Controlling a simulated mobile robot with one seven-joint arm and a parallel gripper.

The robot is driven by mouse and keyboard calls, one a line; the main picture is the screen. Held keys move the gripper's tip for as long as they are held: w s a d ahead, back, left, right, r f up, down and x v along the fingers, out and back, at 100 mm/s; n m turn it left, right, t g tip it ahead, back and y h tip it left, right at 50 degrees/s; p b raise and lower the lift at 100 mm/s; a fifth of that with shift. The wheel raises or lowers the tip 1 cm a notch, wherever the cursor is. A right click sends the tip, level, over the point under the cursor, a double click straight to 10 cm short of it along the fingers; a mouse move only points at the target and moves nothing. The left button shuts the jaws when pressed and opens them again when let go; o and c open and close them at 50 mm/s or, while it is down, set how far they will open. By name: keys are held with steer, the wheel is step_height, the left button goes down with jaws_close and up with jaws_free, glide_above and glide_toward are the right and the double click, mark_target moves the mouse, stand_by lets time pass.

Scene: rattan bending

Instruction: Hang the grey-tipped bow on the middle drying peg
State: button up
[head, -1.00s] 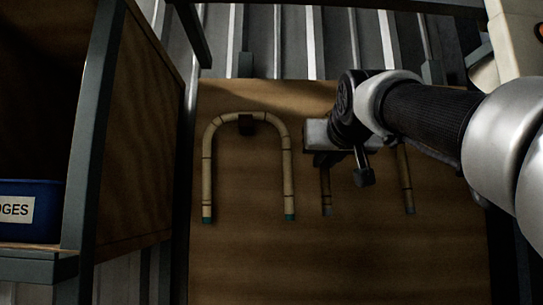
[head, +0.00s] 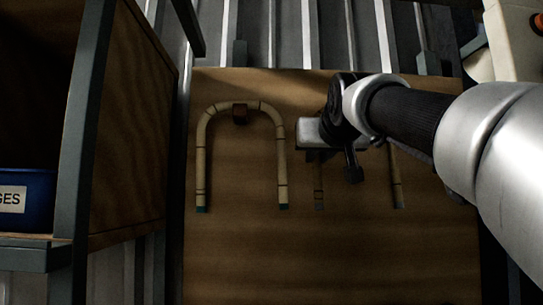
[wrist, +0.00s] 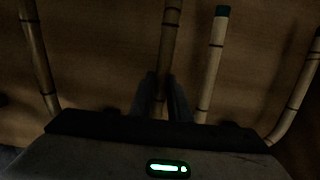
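The other leg (wrist: 36,55) is at the left there. I cannot tell whether the bow rests on the middle peg.
A teal-tipped bow (head: 200,165) hangs on the left peg (head: 240,114); its near leg (wrist: 212,65) is close beside my fingers. The wooden board (head: 330,260) is clear below. A shelf (head: 125,150) with a blue bin (head: 28,190) stands left.

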steer(key=o, duration=0.4)
steer(key=s, duration=0.5)
steer(key=s+r+b, duration=0.1)
steer(key=s, duration=0.5)
steer(key=s+r, duration=0.1)
steer(key=s, duration=0.5)
steer(key=shift+s+r+b, duration=0.15)
steer(key=shift+r+b, duration=0.05)
steer(key=shift+b, duration=0.2)
steer(key=shift+s, duration=0.1)
steer(key=s+b, duration=0.1)
steer(key=s, duration=0.7)
steer(key=shift+s, duration=0.35)
